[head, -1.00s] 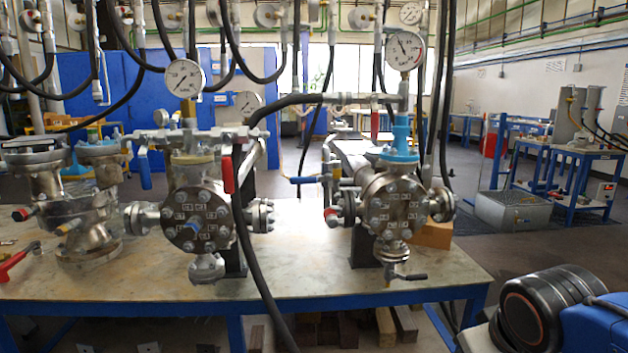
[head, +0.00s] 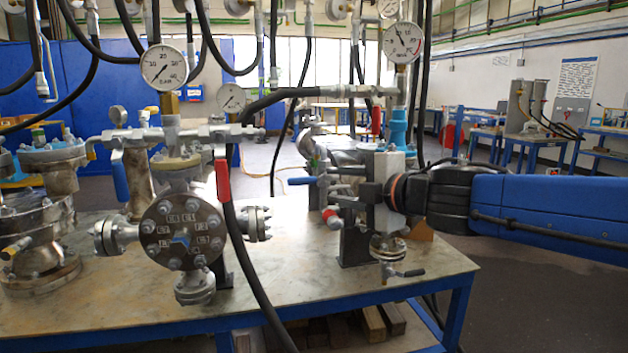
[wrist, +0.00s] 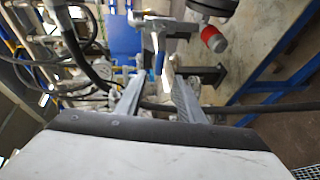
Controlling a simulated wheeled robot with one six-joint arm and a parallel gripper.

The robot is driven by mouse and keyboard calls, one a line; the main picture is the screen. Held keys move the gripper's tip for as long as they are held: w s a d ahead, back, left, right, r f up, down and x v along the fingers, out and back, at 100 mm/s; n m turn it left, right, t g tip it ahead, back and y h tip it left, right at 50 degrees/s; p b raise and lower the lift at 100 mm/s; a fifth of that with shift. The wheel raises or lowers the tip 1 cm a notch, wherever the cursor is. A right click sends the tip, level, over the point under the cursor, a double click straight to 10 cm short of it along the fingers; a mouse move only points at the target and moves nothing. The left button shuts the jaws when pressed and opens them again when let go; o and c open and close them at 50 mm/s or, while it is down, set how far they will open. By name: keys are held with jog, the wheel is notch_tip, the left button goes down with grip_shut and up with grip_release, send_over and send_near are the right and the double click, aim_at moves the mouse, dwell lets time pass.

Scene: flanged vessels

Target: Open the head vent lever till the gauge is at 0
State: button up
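My gripper (head: 345,188) is open at the right vessel (head: 388,245), its body hiding most of that vessel's front. In the wrist view my gripper (wrist: 160,100) has its two fingers apart, with a blue-handled lever (wrist: 158,55) ahead of the gap. In the head view a blue handle (head: 301,181) lies roughly level, just left of the fingers. I see no clear contact. The right gauge (head: 402,42) stands above this vessel; its dark needle points up and left, and its numbers are too small to read. Which handle is the head vent lever is not labelled.
A left vessel (head: 181,235) carries a gauge (head: 164,67), a blue handle (head: 120,175) and a red handle (head: 222,180). A black hose (head: 255,260) hangs over the table (head: 310,280). A red-capped part (wrist: 213,38) is near the fingers.

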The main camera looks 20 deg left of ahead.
aim_at(292, 180)
jog(key=x, duration=1.7)
jog(key=shift+s+a, duration=0.1)
jog(key=shift+a, duration=0.35)
grip_shut()
